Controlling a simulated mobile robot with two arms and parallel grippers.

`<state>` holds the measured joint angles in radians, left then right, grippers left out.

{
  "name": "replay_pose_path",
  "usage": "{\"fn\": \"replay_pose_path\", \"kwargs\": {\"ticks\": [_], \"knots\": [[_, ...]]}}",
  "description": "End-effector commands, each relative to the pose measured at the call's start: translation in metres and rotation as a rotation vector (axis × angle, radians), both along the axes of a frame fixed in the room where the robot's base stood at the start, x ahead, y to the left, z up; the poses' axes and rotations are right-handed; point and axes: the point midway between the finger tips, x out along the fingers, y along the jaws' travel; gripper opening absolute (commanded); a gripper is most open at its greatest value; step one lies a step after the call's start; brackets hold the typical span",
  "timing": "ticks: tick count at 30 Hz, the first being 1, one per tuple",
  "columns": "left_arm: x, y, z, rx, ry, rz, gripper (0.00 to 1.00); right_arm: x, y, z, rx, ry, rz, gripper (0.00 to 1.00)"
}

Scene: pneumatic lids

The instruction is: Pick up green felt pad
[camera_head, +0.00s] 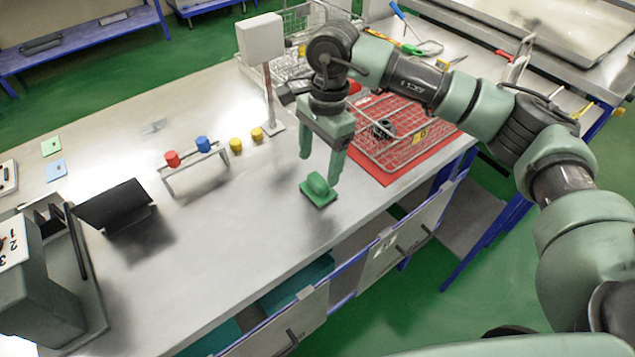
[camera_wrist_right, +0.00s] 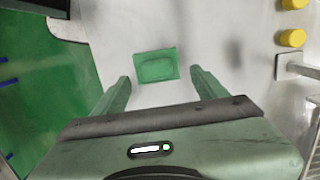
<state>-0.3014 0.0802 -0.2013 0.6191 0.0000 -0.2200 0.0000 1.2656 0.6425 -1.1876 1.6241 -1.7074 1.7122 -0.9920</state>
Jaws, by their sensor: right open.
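The green felt pad (camera_head: 318,190) lies on the grey metal table, near its front edge, with a raised rounded grip on top. It also shows in the right wrist view (camera_wrist_right: 157,66), beyond and between the fingertips. My right gripper (camera_head: 319,168) is open and empty, pointing down above the pad, with its fingers apart and not touching it. In the right wrist view the two fingers of my right gripper (camera_wrist_right: 158,82) stand on either side of the pad's line. My left gripper is not in view.
A small rack (camera_head: 194,166) with red and blue lids stands left of the pad, beside yellow lids (camera_head: 257,134). A white box on a post (camera_head: 261,38) stands behind. The table around the pad is clear.

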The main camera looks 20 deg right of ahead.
Motion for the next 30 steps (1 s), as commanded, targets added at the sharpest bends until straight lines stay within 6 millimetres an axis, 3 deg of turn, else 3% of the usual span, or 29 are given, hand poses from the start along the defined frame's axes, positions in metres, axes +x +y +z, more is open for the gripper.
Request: {"fn": "replay_pose_path", "kwargs": {"ticks": [5, 9, 18, 25, 26, 30], "knots": [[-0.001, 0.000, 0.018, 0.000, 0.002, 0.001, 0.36, -0.009, 0.002, -0.022, 0.001, 0.005, -0.001, 0.73], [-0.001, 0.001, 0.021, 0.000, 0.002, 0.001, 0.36, -0.009, 0.004, -0.041, 0.002, 0.002, -0.002, 0.73], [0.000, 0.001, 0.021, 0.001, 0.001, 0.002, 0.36, -0.009, 0.005, -0.048, 0.004, 0.000, 0.000, 0.73], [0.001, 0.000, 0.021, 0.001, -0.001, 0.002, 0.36, -0.009, 0.005, -0.047, 0.004, 0.001, -0.001, 0.09], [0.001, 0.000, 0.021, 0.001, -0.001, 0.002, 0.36, -0.009, 0.005, -0.047, 0.004, 0.000, -0.001, 0.05], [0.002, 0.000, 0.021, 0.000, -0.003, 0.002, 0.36, -0.009, 0.005, -0.047, 0.004, 0.000, -0.001, 0.05]]}}
